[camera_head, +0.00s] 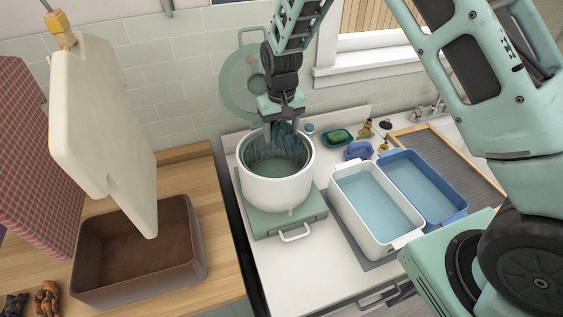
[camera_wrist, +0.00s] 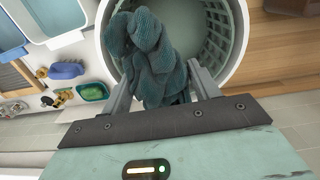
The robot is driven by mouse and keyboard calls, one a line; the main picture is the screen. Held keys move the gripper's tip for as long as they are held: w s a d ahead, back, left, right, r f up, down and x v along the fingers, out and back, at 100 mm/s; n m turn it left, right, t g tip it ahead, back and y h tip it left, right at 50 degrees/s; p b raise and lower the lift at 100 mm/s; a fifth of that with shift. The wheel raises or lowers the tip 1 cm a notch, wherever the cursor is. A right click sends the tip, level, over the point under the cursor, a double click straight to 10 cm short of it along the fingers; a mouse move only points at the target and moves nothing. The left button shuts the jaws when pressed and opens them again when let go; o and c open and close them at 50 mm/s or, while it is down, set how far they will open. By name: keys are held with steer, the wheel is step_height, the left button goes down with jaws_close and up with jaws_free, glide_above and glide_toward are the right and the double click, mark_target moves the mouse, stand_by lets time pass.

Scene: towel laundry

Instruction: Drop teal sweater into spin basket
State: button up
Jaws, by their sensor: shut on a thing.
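The spin basket is a white round tub (camera_head: 277,187) with a grey-green slatted inside, standing on a green base on the white counter. My gripper (camera_head: 284,122) points down over the back part of its opening. It is shut on the teal sweater (camera_wrist: 153,52), a bunched knit lump between the fingers in the wrist view. In the head view the sweater (camera_head: 286,138) shows as a dark teal bundle under the gripper, at the basket's mouth. The wrist view also shows the basket's rim (camera_wrist: 236,62) around and beyond the sweater. I cannot tell whether the sweater touches the basket wall.
A white basin (camera_head: 337,203) and a blue basin (camera_head: 455,216), both with water, stand right of the basket. A round green lid (camera_head: 238,84) is raised behind it. Small items lie behind the basins.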

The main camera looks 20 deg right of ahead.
steer(key=shift+f+b, duration=1.75)
steer(key=shift+f, duration=1.15)
steer(key=o, duration=1.7)
steer(key=shift+s, duration=0.1)
steer(key=shift+c, duration=0.2)
step_height(320, 180, up, 18)
steer(key=b, duration=0.6)
steer(key=shift+f, duration=0.25)
steer(key=s+a+f+n+y+b, duration=0.1)
steer(key=s+a+f+n+b, duration=0.2)
steer(key=s, duration=0.5)
steer(key=s+a+f+b, duration=0.3)
steer(key=s+a+f, duration=0.15)
steer(key=s, duration=0.45)
steer(key=s+f+n+b, duration=0.2)
steer(key=s+f, duration=0.2)
steer(key=s, duration=0.4)
steer(key=s+d+f+n+b, duration=0.1)
steer(key=s+f+n, duration=0.1)
steer(key=s, duration=0.6)
steer(key=shift+s+f+b, duration=0.3)
steer(key=shift+f+b, duration=0.1)
steer(key=shift+f, duration=0.5)
